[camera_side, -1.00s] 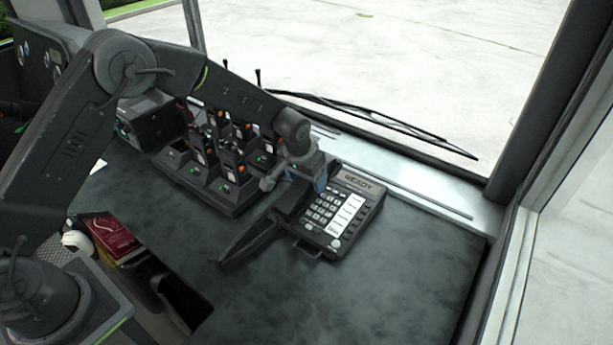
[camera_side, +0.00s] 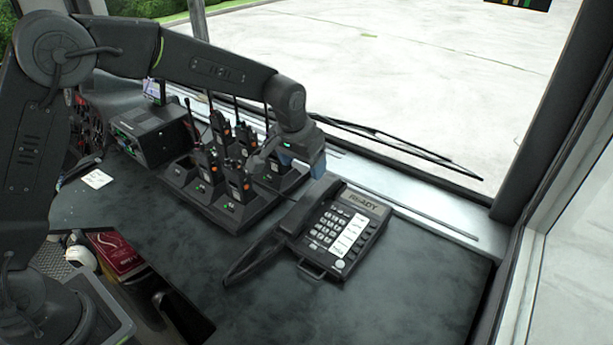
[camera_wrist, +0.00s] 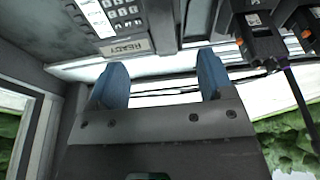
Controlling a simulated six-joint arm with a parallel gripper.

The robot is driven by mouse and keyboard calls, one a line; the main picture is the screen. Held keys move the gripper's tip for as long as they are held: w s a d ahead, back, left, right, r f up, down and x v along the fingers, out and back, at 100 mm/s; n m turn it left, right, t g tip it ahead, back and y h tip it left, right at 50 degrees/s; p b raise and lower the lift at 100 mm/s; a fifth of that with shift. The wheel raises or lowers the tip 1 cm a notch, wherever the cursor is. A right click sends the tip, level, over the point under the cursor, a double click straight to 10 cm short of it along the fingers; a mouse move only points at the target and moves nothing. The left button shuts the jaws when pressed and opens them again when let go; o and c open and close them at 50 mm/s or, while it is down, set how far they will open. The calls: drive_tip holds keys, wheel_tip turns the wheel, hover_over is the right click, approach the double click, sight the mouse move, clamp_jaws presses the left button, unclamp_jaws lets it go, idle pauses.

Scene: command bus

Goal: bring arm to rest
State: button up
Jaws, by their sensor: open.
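My gripper (camera_side: 302,163) hangs above the back of the desk, between the radio charger and the phone in the side view. In the wrist view my gripper (camera_wrist: 160,85) shows two blue fingers spread apart with nothing between them. My arm reaches across from the left, its elbow high and its forearm sloping slightly down to the right. Part of the radios behind the wrist is hidden.
A black desk phone (camera_side: 345,232) marked READY sits right of a charger (camera_side: 222,213) holding several radios (camera_side: 238,178). A black box (camera_side: 150,135) stands at the left. The windshield and wiper (camera_side: 400,148) are behind. The front right desk (camera_side: 420,290) is clear.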

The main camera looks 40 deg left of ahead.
drive_tip(key=s+a+r+t, duration=0.1)
drive_tip(key=s+a+r, duration=0.2)
drive_tip(key=s+r, duration=0.35)
drive_tip(key=s+a+r, duration=0.2)
drive_tip(key=s+r, duration=0.4)
drive_tip(key=s, duration=0.2)
drive_tip(key=s+a+f+t, duration=0.1)
drive_tip(key=s+a, duration=0.1)
drive_tip(key=s, duration=1.3)
drive_tip(key=shift+s+a+t, duration=0.25)
drive_tip(key=shift+s+t, duration=0.05)
drive_tip(key=shift+s, duration=0.05)
